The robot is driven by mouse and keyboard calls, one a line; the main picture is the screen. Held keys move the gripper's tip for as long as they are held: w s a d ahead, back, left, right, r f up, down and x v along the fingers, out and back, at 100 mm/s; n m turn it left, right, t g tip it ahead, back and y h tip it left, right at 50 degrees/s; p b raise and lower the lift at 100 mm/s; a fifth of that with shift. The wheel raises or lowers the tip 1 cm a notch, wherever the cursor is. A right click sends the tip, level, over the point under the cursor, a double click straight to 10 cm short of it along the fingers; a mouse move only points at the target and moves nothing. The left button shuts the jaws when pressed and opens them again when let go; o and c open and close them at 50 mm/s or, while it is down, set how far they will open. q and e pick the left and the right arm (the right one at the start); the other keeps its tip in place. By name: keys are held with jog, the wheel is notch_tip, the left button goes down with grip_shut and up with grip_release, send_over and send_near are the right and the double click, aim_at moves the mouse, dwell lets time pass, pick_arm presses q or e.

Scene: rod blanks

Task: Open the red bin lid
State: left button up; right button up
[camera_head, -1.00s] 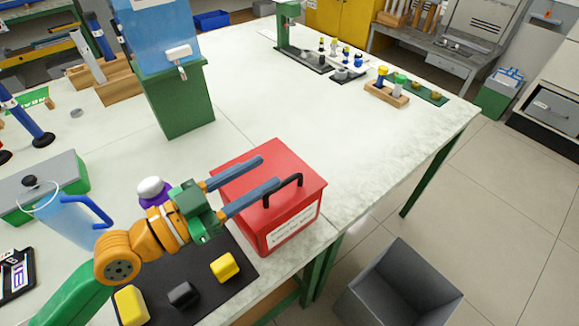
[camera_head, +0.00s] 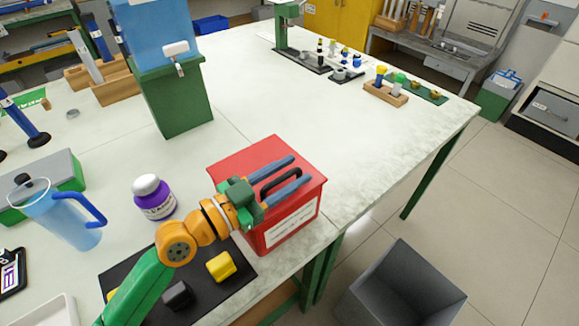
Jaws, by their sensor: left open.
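The red bin (camera_head: 287,220) stands near the table's front right edge with a white label on its front. Its red lid (camera_head: 246,158) is closed on top. A black arched handle (camera_head: 281,180) rises from the lid. My left gripper (camera_head: 300,169) is open over the lid, its two blue-grey fingers on either side of the handle. I cannot tell whether the fingers touch it. My right gripper is not in view.
A purple jar (camera_head: 154,198) and a blue jug (camera_head: 68,216) stand left of the bin. A black mat (camera_head: 200,295) with yellow and black blocks lies in front. A grey open container (camera_head: 400,290) is on the floor at right.

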pick_arm(q)
grip_shut()
dwell(1.5)
